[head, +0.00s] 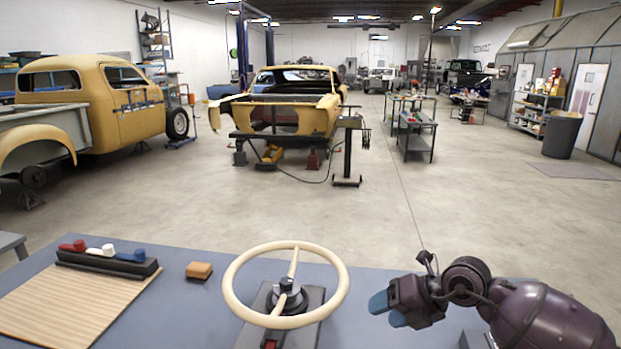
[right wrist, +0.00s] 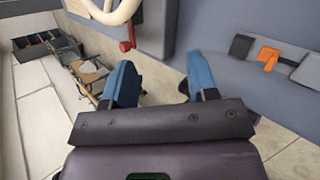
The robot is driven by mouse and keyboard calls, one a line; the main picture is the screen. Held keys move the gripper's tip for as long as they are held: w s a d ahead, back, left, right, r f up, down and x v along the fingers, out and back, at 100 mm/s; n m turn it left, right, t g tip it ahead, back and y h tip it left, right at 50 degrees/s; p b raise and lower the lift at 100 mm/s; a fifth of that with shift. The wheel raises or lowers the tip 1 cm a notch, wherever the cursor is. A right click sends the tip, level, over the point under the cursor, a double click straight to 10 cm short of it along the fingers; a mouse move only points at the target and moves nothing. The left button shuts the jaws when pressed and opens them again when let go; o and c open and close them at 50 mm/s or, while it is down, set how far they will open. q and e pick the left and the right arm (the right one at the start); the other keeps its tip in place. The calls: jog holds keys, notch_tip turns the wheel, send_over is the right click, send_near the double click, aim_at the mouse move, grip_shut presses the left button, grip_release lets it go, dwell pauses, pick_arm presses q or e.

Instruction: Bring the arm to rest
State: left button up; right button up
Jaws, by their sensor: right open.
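My right gripper (head: 380,310) is at the right of the head view, above the blue-grey bench top, with its blue fingertips pointing left toward the steering wheel. In the right wrist view its two blue fingers (right wrist: 155,88) stand apart with nothing between them. A cream steering wheel (head: 238,308) on a dark base is to the left of the gripper, with a clear gap between them in the head view. My left gripper does not show in either view.
The bench (head: 200,315) also holds a wooden board (head: 70,305), a black rack with red, white and blue handles (head: 108,262) and a small tan block (head: 199,271). An orange item (right wrist: 267,58) lies near the wrist view's right side. Car shells stand beyond on open floor.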

jog(key=w+d+h, duration=0.1)
jog(key=d+h, duration=0.1)
jog(key=d, duration=0.6)
jog(key=s+d+f+m+t+h, duration=0.3)
jog(key=s+d+f+m, duration=0.6)
jog(key=s+d+m, duration=0.35)
jog(key=s+d+f+m+t+h, duration=0.35)
jog(key=s+d+f+m, duration=0.55)
jog(key=s+d+m, duration=0.4)
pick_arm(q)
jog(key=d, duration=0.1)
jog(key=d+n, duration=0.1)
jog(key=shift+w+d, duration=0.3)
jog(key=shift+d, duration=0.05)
pick_arm(e)
jog(key=a+f+m, duration=0.2)
jog(key=a+m, duration=0.2)
jog(key=a, duration=0.6)
jog(key=a+f+m+t, duration=0.1)
jog(key=a+f+m, duration=0.2)
jog(key=a, duration=0.8)
jog(key=shift+s+f+m, duration=0.2)
jog(key=shift+f+m, duration=0.05)
jog(key=shift+m, duration=0.7)
